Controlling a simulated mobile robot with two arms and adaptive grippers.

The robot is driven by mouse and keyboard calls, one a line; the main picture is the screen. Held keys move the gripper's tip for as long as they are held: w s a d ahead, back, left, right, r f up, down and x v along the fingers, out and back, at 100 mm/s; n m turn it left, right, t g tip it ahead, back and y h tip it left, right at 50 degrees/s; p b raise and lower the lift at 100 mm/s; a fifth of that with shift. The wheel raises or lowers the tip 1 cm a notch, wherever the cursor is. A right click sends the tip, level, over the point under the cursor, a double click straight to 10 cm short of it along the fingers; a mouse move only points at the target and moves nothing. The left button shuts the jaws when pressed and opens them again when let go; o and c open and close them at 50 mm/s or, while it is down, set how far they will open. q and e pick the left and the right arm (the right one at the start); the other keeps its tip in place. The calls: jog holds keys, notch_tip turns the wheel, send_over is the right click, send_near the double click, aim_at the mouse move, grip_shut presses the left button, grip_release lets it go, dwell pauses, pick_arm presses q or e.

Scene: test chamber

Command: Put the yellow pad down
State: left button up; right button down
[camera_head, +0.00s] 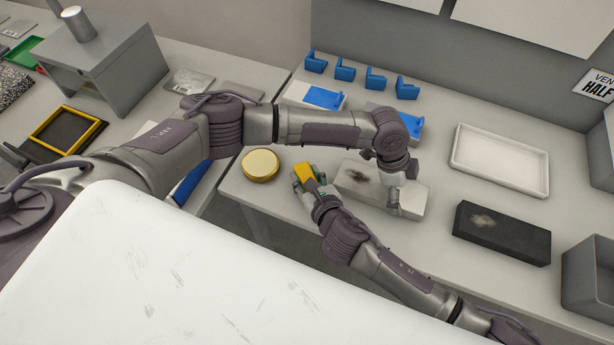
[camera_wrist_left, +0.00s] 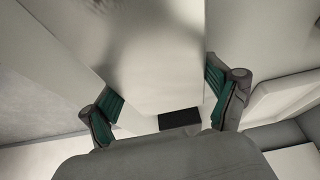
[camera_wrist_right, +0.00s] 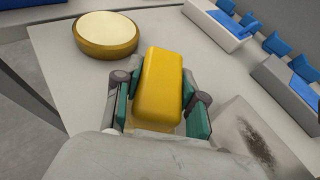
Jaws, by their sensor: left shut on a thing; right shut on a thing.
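The yellow pad (camera_head: 304,173) is a small rounded block. In the right wrist view, the yellow pad (camera_wrist_right: 160,82) stands between the green-lined fingers. My right gripper (camera_head: 308,183) is shut on it, beside the round gold tin (camera_head: 261,166). Whether the pad touches the table is unclear. My left gripper (camera_head: 394,203) is shut on the pale grey block (camera_head: 408,196), which has a dark smudge on top. In the left wrist view, the pale block (camera_wrist_left: 155,60) fills the space between the fingers. Whether it rests on the table is unclear.
Blue brackets (camera_head: 344,69) and pale blocks with blue parts (camera_head: 315,96) stand at the back. A white tray (camera_head: 498,160), a smudged black block (camera_head: 502,233) and a grey bin (camera_head: 590,277) are at right. Some table (camera_head: 285,220) near the tin is clear.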

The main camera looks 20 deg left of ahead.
jog(key=shift+f, duration=0.7)
jog(key=shift+f, duration=0.15)
jog(key=c, duration=0.7)
grip_release()
jog(key=shift+o, duration=0.2)
jog(key=v, duration=1.2)
